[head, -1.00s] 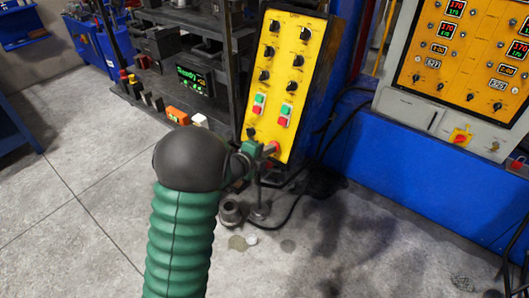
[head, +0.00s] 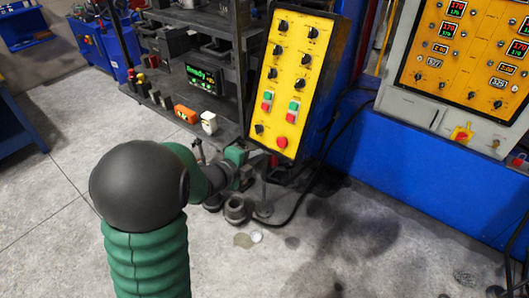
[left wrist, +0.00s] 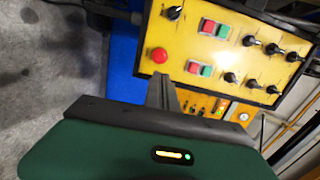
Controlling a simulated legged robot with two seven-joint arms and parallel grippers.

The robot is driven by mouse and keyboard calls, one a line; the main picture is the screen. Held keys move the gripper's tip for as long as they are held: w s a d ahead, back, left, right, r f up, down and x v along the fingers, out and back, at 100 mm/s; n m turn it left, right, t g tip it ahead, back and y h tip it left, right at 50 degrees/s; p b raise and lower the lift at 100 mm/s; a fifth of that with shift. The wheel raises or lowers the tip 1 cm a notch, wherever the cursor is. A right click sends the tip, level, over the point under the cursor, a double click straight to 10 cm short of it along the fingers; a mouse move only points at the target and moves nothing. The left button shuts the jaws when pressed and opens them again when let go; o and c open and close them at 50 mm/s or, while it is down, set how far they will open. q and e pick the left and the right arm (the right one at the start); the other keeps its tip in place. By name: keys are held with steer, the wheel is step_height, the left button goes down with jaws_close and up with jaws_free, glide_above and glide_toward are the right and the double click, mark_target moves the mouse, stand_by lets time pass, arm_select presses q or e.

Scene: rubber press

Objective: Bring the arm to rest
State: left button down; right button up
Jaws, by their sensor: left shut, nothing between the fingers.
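My left arm (head: 147,255), green and ribbed with a dark rounded elbow, comes up from the lower left in the head view. My left gripper (head: 262,158) is shut and empty, just left of and below the round red button (head: 281,143) on the yellow control panel (head: 296,75). In the left wrist view the closed fingers (left wrist: 163,92) point toward the panel (left wrist: 235,25), below its red button (left wrist: 158,54). A gap shows between fingertips and button there. My right gripper is not in view.
A dark rack (head: 200,50) with a green-lit display stands behind the arm. A blue base (head: 390,150) and a second yellow panel (head: 470,55) are at the right. A small dark cylindrical part (head: 236,209) is on the floor. The lower right floor is clear.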

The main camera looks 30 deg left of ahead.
arm_select(q)
steer(key=shift+s+r, duration=0.2)
steer(key=shift+s, duration=0.4)
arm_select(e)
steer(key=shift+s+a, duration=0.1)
arm_select(q)
steer(key=s+d+f+n+g, duration=0.5)
steer(key=s+d+n, duration=0.3)
steer(key=s+n, duration=0.1)
steer(key=s+d+f+n+g+p, duration=0.1)
steer(key=s+d+f+n+g, duration=0.5)
steer(key=s+d+n, duration=0.2)
steer(key=shift+s+f+n, duration=0.25)
steer(key=shift+s+n, duration=0.25)
steer(key=shift+n, duration=0.1)
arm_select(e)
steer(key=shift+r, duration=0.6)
arm_select(q)
steer(key=shift+d, duration=0.1)
